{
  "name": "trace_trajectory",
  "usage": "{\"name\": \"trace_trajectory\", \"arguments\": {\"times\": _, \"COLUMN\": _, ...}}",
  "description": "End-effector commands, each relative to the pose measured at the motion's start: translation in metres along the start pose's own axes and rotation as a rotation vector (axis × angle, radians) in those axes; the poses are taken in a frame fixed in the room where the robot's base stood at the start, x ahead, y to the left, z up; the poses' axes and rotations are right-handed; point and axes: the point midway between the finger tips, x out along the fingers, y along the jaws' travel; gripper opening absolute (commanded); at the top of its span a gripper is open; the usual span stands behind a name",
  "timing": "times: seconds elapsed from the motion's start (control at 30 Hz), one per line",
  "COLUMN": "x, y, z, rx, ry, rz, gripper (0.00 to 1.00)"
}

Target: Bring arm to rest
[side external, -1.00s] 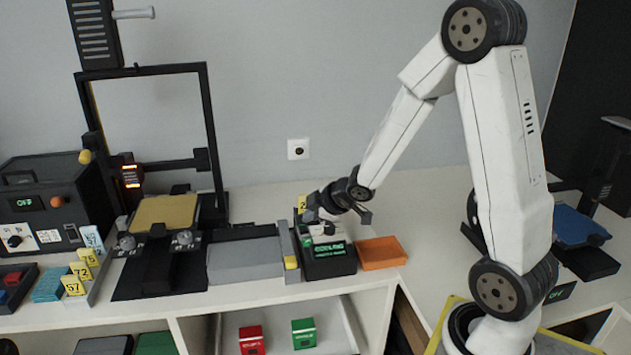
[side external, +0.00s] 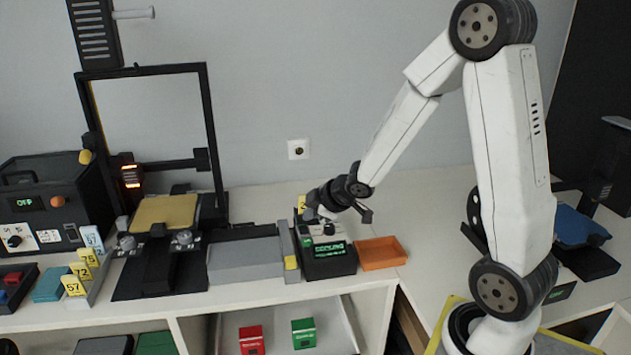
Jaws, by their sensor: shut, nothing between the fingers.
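My gripper (side external: 322,217) is at the end of my white arm, at the black device (side external: 328,262) with the lit green display. It is just over the top of the device and looks shut with nothing in it. I cannot tell whether the fingertips touch the device. My arm rises from its base at the lower right, bends high at the elbow and slopes down left to the gripper.
An orange tray (side external: 381,253) is right of the device, a grey block (side external: 245,261) left of it. Red (side external: 251,340) and green (side external: 303,333) cartons sit in the shelf below. The counter behind the orange tray is clear.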

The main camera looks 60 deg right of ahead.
Motion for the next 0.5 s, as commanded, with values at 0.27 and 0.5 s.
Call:
{"name": "trace_trajectory", "arguments": {"times": 0.27, "x": -0.018, "y": -0.037, "z": -0.002, "rx": 0.207, "ry": -0.143, "rz": -0.047, "gripper": 0.0}}
{"name": "trace_trajectory", "arguments": {"times": 0.5, "x": -0.049, "y": -0.097, "z": 0.0, "rx": 0.471, "ry": -0.335, "rz": -0.141, "gripper": 0.0}}
